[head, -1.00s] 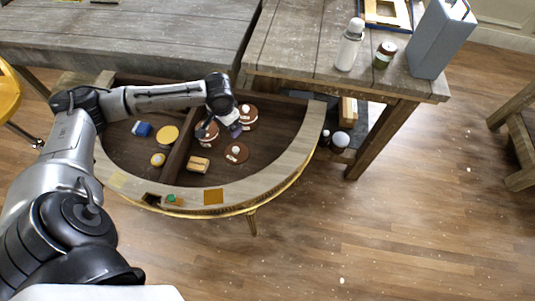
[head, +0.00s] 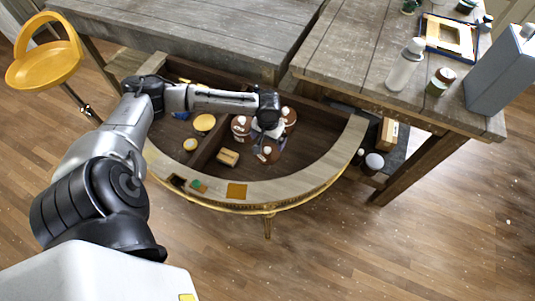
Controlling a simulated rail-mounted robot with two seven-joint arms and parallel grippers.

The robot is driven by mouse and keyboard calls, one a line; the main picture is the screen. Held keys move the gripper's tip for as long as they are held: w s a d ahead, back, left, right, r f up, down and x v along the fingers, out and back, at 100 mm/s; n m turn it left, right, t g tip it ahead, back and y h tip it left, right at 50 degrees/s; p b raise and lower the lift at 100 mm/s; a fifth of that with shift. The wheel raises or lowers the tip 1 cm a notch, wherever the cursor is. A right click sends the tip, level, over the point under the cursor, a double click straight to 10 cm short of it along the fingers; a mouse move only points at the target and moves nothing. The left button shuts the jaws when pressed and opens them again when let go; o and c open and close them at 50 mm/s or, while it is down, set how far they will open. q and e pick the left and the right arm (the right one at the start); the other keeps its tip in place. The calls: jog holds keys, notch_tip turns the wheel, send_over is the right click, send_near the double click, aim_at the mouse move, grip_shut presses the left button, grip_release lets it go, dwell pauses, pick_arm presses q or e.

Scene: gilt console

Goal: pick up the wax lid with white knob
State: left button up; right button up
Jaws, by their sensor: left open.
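The wax lid with white knob (head: 267,155) is a reddish-brown disc lying flat on the floor of the dark half-round console compartment in the head view. Its upper edge is close to my left gripper (head: 266,135), which points down just above it in the picture. The gripper is open with nothing seen between its fingers. I cannot tell whether a fingertip touches the lid. Two brown jars with white knobs stand behind: one left of the gripper (head: 240,127), one right (head: 289,118), partly hidden by my arm. My right gripper is not in view.
A tan block (head: 228,157) lies left of the lid, beside a divider (head: 207,149). Yellow discs (head: 204,122) lie beyond it. The console's curved pale rim (head: 300,182) runs in front. A wooden table (head: 350,60) with a white bottle (head: 405,66) stands behind right.

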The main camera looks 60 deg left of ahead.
aim_at(268, 148)
pick_arm(q)
jog(key=shift+f+b, duration=0.35)
jog(key=shift+f, duration=0.85)
notch_tip(268, 148, down, 4)
jog(key=shift+d+f+b, duration=0.1)
jog(key=shift+f+b, duration=0.05)
jog(key=shift+b, duration=0.7)
jog(key=c, duration=0.5)
